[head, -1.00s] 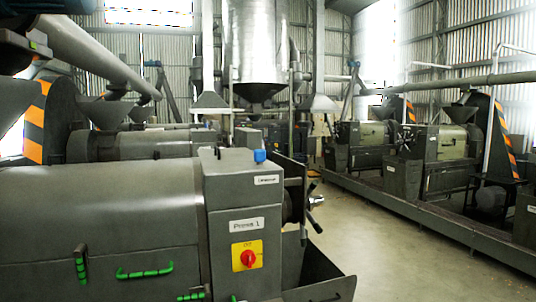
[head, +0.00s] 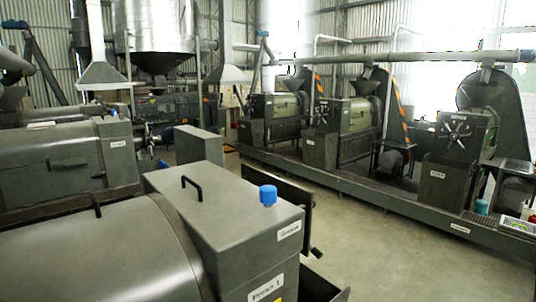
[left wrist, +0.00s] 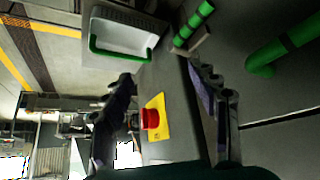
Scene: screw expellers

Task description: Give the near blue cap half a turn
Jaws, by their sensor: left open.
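The near blue cap (head: 268,195) stands upright on top of the grey gearbox housing (head: 222,212) of the nearest press, close to its right edge. In the left wrist view my left gripper (left wrist: 160,78) is open, its two dark fingers apart with nothing held between them. Between and beyond the fingers are the press side, a red knob (left wrist: 150,118) and its yellow plate (left wrist: 158,131). The blue cap does not show in the left wrist view. Neither gripper shows in the head view, and my right gripper is nowhere in view.
A black handle (head: 191,187) stands up on the housing, left of the cap. Green handles (left wrist: 285,50) stick out from the press in the left wrist view, near a light tray (left wrist: 122,30). More presses (head: 350,115) line the right. The floor aisle (head: 365,245) is clear.

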